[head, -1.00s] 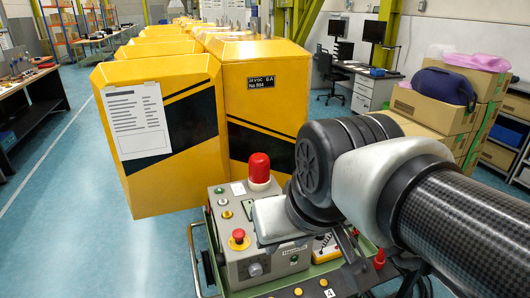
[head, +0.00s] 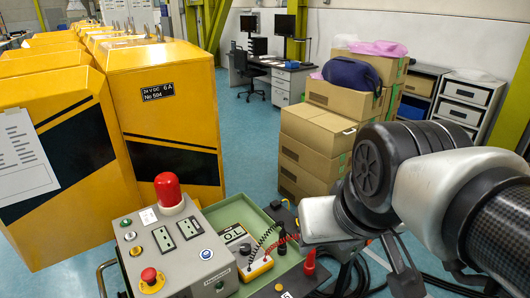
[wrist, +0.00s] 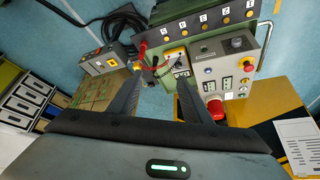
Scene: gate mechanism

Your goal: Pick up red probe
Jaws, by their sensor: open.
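The multimeter (wrist: 176,56) lies beyond the gap between the fingers. My gripper (wrist: 160,73) is open, with nothing between its fingers. In the head view it is partly hidden behind my wrist, to the right of the probe. I cannot tell its exact height above the probe.
A grey control box (head: 178,255) with a red lamp (head: 168,190) and buttons stands left of the multimeter. Yellow cabinets (head: 165,120) fill the left. Cardboard boxes (head: 312,150) are stacked behind the tray. Cables lie on the floor at right.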

